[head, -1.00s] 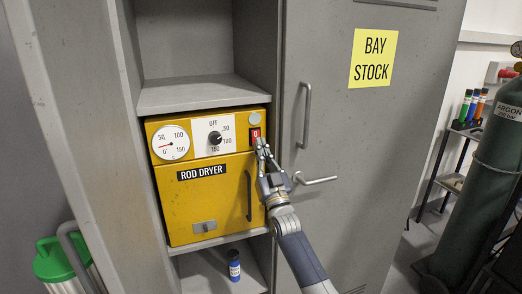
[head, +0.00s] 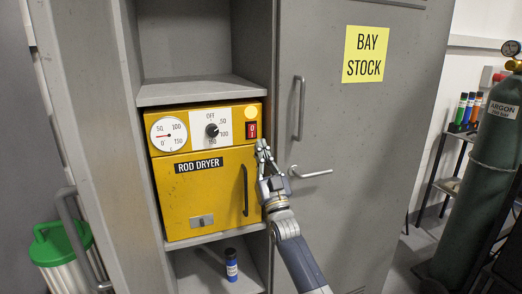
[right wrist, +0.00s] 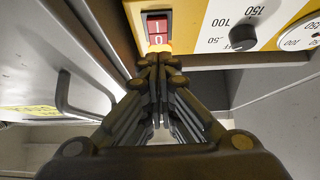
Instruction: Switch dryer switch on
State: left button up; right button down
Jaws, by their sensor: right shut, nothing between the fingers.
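The yellow rod dryer (head: 205,205) sits in an open bay of a grey cabinet. Its red rocker switch (head: 252,130) is at the upper right of the front panel, marked I and 0. The switch also shows in the right wrist view (right wrist: 158,28). A round lamp (head: 252,112) just above the switch glows pale yellow. My right gripper (head: 262,149) is shut and empty, its fingertips just below the switch. My left gripper is not in view.
The dryer has a dial gauge (head: 168,134), a black knob (head: 212,130) and a dark door handle (head: 245,190). A grey cabinet door (head: 345,140) stands to the right. A blue bottle (head: 231,268) is on the shelf below.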

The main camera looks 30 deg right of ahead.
pick_arm(q)
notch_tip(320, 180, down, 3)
jog(key=b, duration=0.2)
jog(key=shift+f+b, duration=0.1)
jog(key=shift+b, duration=0.3)
pick_arm(e)
jog(key=s+a+f, duration=0.1)
jog(key=s+f, duration=0.4)
jog(key=f, duration=0.2)
jog(key=shift+f, duration=0.4)
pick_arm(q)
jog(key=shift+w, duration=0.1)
pick_arm(e)
jog(key=shift+w+f, duration=0.1)
